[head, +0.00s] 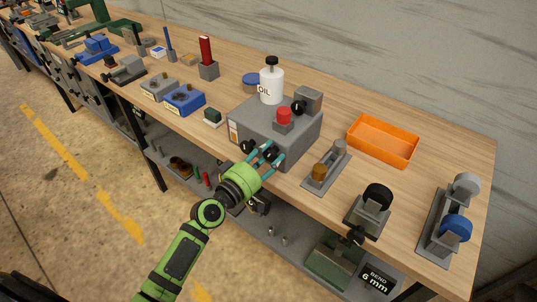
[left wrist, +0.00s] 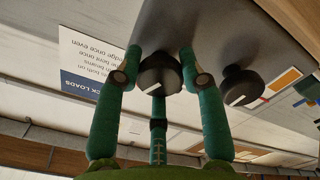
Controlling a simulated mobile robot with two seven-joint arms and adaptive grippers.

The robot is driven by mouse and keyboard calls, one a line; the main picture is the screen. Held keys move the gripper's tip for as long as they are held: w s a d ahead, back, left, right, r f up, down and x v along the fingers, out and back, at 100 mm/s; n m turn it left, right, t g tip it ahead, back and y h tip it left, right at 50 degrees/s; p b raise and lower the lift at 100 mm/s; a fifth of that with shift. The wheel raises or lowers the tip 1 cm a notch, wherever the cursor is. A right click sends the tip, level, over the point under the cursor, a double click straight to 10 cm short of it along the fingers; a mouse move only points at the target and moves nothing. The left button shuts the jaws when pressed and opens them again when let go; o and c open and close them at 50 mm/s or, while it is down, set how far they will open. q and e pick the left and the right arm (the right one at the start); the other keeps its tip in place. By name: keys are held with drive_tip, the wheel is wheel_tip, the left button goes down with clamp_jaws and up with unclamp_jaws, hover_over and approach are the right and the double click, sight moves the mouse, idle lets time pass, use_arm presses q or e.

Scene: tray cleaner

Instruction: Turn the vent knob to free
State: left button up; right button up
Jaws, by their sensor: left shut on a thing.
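A grey box (head: 262,125) stands on the bench with two black knobs on its front face. My left gripper (head: 266,156) is at that face, its fingers around the right-hand knob (head: 271,153). In the left wrist view, upside down, this knob (left wrist: 160,73) sits between the fingers of the left gripper (left wrist: 160,78), with a white pointer line on it. The other knob (head: 247,146) is to the left, free of the gripper; in the left wrist view it (left wrist: 241,86) also shows a white line. I cannot read which knob is marked vent. My right gripper is not visible.
An oil bottle (head: 271,82) and a red button (head: 284,117) are on top of the box. A small lever fixture (head: 325,170) and an orange tray (head: 383,141) stand to the right. A blue box (head: 184,100) stands left. A lower shelf runs beneath the bench.

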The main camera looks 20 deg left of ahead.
use_arm(q)
drive_tip(key=n, duration=0.5)
drive_tip(key=shift+w+a+r, duration=0.15)
drive_tip(key=shift+a+r, duration=0.05)
drive_tip(key=shift+r, duration=0.1)
drive_tip(key=shift+n, duration=0.3)
drive_tip(key=o, duration=1.1)
drive_tip(key=shift+o, duration=0.3)
drive_tip(key=shift+f, duration=0.15)
drive_tip(key=shift+f, duration=0.1)
drive_tip(key=shift+s+a, duration=0.1)
drive_tip(key=shift+s, duration=0.55)
drive_tip(key=v, duration=1)
drive_tip(key=shift+s+a, duration=0.2)
drive_tip(key=shift+s, duration=0.15)
